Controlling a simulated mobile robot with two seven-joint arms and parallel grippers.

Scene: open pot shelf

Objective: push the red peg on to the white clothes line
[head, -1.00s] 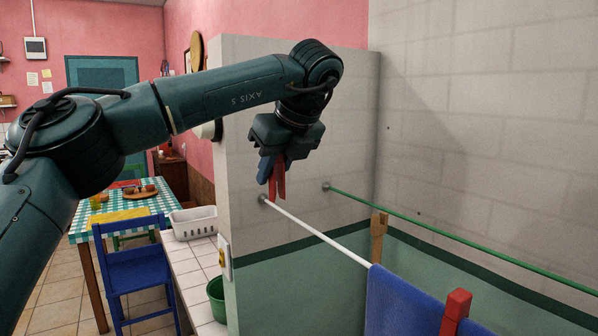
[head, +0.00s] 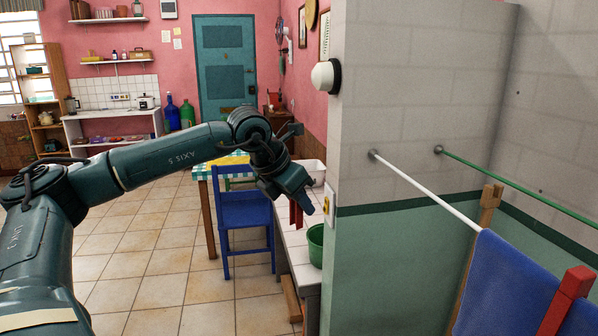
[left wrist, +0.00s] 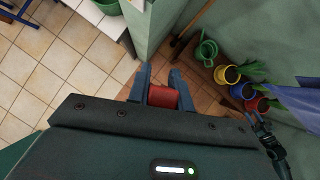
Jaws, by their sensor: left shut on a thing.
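A red peg (head: 296,213) hangs from my left gripper (head: 302,203), whose blue fingers are shut on it. The peg also shows between the fingertips in the left wrist view (left wrist: 162,96). The white clothes line (head: 420,188) runs from a bracket on the pale wall toward the lower right. In the head view the gripper and peg are left of the wall's end, apart from the line. A blue cloth (head: 510,285) hangs over the line, with another red peg (head: 570,295) on it.
A green line (head: 520,184) runs beyond the white one. The wall's end (head: 345,130) stands between the held peg and the lines. A potted shelf row includes a yellow pot (left wrist: 227,74).

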